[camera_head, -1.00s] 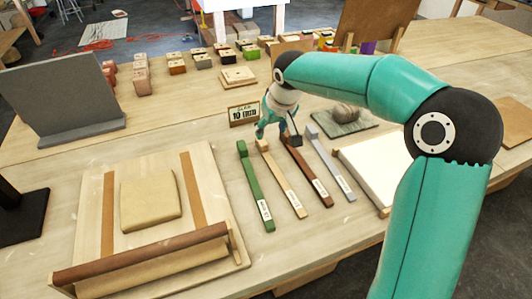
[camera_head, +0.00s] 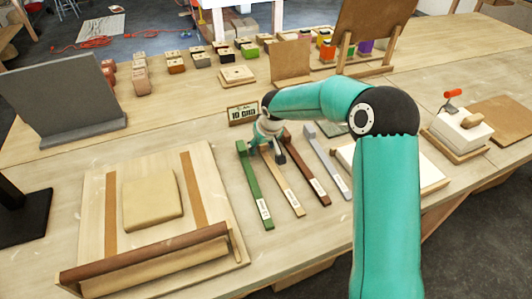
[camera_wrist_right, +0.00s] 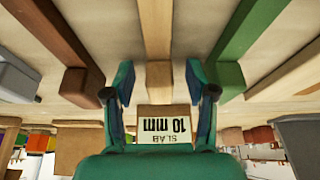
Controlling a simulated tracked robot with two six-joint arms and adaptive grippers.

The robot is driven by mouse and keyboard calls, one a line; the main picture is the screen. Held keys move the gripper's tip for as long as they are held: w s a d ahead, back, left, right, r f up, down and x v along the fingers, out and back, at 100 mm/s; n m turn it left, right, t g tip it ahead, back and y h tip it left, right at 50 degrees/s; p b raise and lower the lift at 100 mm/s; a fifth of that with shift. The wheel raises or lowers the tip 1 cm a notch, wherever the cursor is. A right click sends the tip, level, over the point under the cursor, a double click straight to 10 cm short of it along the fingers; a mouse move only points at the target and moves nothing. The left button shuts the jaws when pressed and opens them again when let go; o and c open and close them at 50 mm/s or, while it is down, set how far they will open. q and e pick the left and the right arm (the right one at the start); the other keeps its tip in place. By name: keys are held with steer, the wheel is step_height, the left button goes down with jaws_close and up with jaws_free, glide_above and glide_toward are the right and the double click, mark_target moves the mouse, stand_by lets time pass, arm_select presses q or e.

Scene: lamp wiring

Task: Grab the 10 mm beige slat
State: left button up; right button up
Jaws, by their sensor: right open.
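The beige slat (camera_head: 286,185) lies on the table between the green slat (camera_head: 253,187) and the dark brown slat (camera_head: 308,170). A white label is near its front end. My right gripper (camera_head: 267,139) is over the far end of the beige slat and hides part of it. In the right wrist view my right gripper (camera_wrist_right: 158,88) is open, one finger on each side of the beige slat's raised end block (camera_wrist_right: 159,76), with gaps on both sides. I cannot tell how far the fingertips are above the table. My left gripper is out of view.
A sign reading 10 mm (camera_head: 242,114) stands just behind the slats. A grey slat (camera_head: 328,160) lies to the right. A wooden board with a rolling bar (camera_head: 150,254) is at front left. Small blocks stand farther back.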

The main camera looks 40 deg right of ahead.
jaws_close()
steer(key=shift+r, duration=0.2)
stand_by(0.3)
